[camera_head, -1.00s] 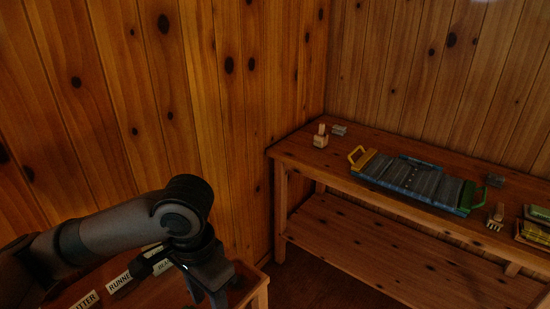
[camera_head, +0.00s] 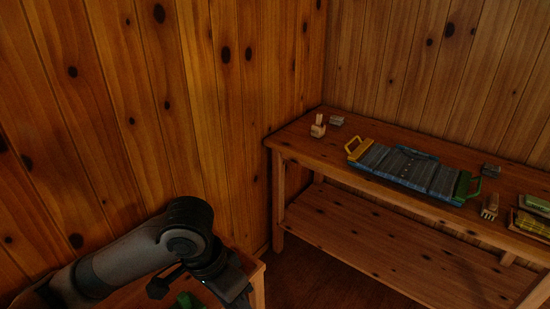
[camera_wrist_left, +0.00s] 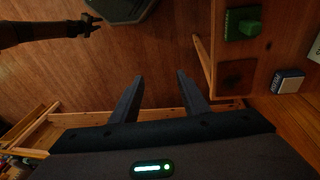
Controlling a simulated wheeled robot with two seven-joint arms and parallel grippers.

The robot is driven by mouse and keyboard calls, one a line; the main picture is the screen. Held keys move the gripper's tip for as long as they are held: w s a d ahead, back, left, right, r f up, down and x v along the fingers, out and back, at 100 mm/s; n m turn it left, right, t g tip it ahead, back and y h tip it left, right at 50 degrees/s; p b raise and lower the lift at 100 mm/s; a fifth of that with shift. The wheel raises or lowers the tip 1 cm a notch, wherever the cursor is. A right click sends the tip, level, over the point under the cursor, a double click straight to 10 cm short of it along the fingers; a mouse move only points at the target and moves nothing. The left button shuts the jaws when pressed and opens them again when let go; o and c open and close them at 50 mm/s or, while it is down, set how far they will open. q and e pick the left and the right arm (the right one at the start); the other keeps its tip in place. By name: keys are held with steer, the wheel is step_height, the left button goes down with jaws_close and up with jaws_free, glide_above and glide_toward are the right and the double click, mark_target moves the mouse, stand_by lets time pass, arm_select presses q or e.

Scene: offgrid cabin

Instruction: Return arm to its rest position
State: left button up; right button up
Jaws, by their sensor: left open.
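My left arm (camera_head: 130,262) comes in from the lower left in the head view, bent at a dark joint, with its wrist pointing down beside a small wooden table. My left gripper (camera_wrist_left: 160,78) is open and empty in the left wrist view, its two fingers apart over the floor by the table edge. In the head view its fingertips are cut off by the bottom edge. A dark arm at the top left of the wrist view ends in a small gripper (camera_wrist_left: 90,24), apparently my right one; its jaws are too small to judge.
A green block (camera_wrist_left: 249,27) and a blue-white block (camera_wrist_left: 287,82) sit on the near table (camera_wrist_left: 215,50). The long bench (camera_head: 300,143) at right holds a grey roll-like kit (camera_head: 410,168), a wooden piece (camera_head: 318,127) and green-yellow packs (camera_head: 533,215). Plank walls stand behind.

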arm_select(q)
step_height(320, 180, down, 10)
steer(key=s+d+f+n+t+h, duration=0.1)
steer(key=s+d+n+t+h, duration=0.2)
steer(key=s+a+f+n+y, duration=0.2)
steer(key=s+a+f+y, duration=0.1)
steer(key=s+a+f, duration=0.5)
steer(key=s+a+f+n+y, duration=0.15)
steer(key=s+a+f, duration=0.35)
steer(key=a, duration=0.5)
step_height(320, 180, down, 30)
steer(key=s+r+g+b, duration=0.1)
steer(key=s+b, duration=0.1)
steer(key=b, duration=0.1)
steer(key=s+a+f+g+b, duration=0.1)
steer(key=s+a+f+b, duration=0.1)
steer(key=s+f, duration=1.5)
step_height(320, 180, down, 3)
steer(key=shift+s+a+f+m+y, duration=0.2)
steer(key=shift+s+a+m+y, duration=0.15)
steer(key=shift+a+y, duration=0.15)
